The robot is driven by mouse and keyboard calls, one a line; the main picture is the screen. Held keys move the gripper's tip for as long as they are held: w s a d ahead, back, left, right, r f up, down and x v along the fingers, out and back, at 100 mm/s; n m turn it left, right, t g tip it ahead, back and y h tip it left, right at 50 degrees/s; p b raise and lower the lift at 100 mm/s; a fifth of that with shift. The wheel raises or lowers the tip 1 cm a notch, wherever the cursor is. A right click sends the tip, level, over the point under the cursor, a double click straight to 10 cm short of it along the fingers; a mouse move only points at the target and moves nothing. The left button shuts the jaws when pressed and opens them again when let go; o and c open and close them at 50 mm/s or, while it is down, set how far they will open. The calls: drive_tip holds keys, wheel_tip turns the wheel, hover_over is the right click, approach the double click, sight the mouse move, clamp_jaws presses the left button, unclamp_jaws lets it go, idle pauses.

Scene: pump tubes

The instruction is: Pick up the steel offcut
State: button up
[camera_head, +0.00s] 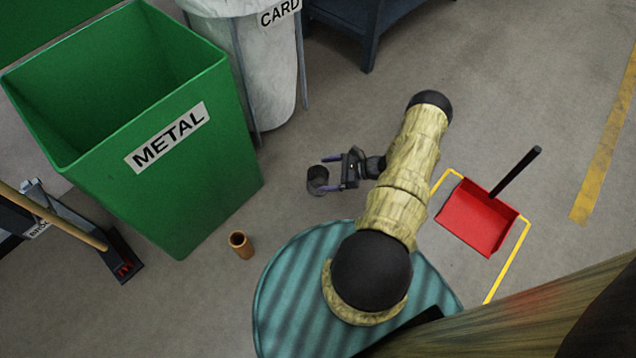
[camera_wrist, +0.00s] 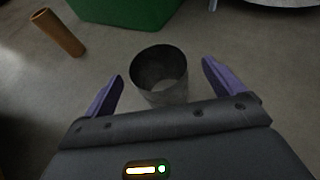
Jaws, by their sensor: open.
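The steel offcut (camera_head: 318,182) is a short, dark grey hollow tube on the concrete floor. It also shows in the wrist view (camera_wrist: 159,82), with its open end facing up toward the camera. My gripper (camera_head: 328,174) is at the offcut, its two purple fingers spread apart. In the wrist view my gripper (camera_wrist: 163,90) has one finger on each side of the offcut, with a gap visible on both sides. How far down the fingers reach beside it is hard to tell.
A red dustpan (camera_head: 478,216) lies right of my arm. Open floor surrounds the offcut.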

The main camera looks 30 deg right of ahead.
sight(314, 176)
drive_tip(key=b+x, duration=0.3)
drive_tip(key=x, duration=0.1)
drive_tip(key=shift+a+f+b, duration=0.1)
drive_tip(key=shift+a+b, duration=0.05)
drive_tip(key=shift+b, duration=0.15)
drive_tip(key=shift+w+a, duration=0.3)
drive_tip(key=shift+a, duration=0.05)
drive_tip(key=shift+d, duration=0.1)
drive_tip(key=c, duration=1.2)
drive_tip(key=shift+o, duration=0.2)
wheel_tip(314, 176, up, 10)
drive_tip(key=p, duration=0.6)
